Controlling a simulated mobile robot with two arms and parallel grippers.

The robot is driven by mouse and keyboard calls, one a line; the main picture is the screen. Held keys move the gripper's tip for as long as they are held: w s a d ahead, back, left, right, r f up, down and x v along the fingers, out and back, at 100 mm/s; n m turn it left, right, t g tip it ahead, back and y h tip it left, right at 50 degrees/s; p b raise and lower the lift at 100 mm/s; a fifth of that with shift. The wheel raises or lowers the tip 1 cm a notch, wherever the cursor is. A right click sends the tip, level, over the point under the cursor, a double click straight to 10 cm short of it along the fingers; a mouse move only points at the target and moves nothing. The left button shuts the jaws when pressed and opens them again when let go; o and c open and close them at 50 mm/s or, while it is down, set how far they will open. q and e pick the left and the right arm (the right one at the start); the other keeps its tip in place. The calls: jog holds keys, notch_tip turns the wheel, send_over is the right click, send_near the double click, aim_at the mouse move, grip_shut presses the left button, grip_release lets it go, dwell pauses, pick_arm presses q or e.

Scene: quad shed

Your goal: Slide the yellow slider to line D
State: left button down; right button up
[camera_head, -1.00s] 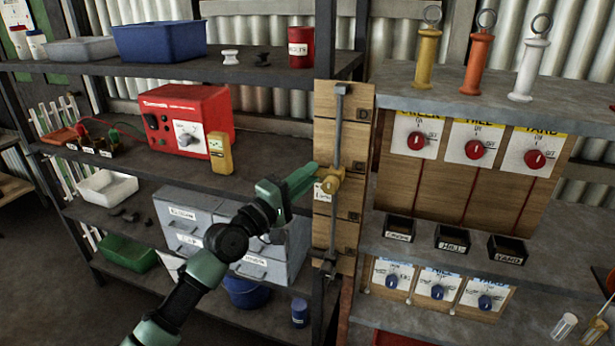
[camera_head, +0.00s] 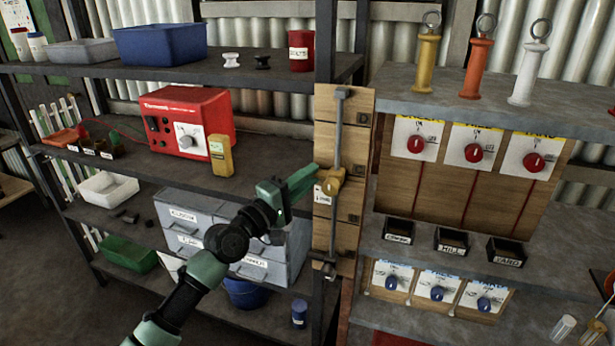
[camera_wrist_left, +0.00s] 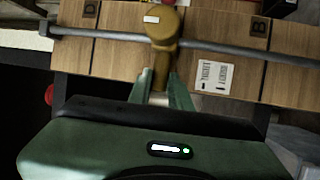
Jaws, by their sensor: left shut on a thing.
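The yellow slider (camera_head: 331,184) sits on a grey rod (camera_head: 338,140) that runs up a wooden board (camera_head: 328,105) on the shelf post. My left gripper (camera_head: 314,178) reaches it from the left and is shut on it. In the left wrist view, the slider (camera_wrist_left: 162,28) stands between the green fingers (camera_wrist_left: 160,85). Line D's letter plate (camera_head: 363,116) is near the top of the board, above the slider. Line B's plate (camera_head: 354,218) is below it. My right gripper is out of view.
A yellow meter (camera_head: 221,155) and a red power unit (camera_head: 188,122) stand on the shelf left of the board. A panel with red knobs (camera_head: 473,152) is to the right. The rod is clear above the slider.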

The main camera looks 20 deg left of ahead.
pick_arm(q)
notch_tip(320, 180, up, 12)
jog(key=p, duration=0.9)
jog(key=shift+a+r, duration=0.1)
jog(key=shift+r, duration=0.1)
jog(key=shift+f, duration=0.1)
jog(key=c, duration=1.3)
grip_release()
jog(key=shift+f, duration=0.2)
jog(key=shift+s+a+f, duration=0.15)
jog(key=shift+s+f, duration=0.15)
jog(key=shift+s, duration=0.15)
jog(key=r+b+v, duration=0.1)
jog(key=v, duration=0.5)
jog(key=shift+s+a+f+b, duration=0.15)
jog(key=shift+s+f+b, duration=0.2)
jog(key=shift+f+b, duration=0.05)
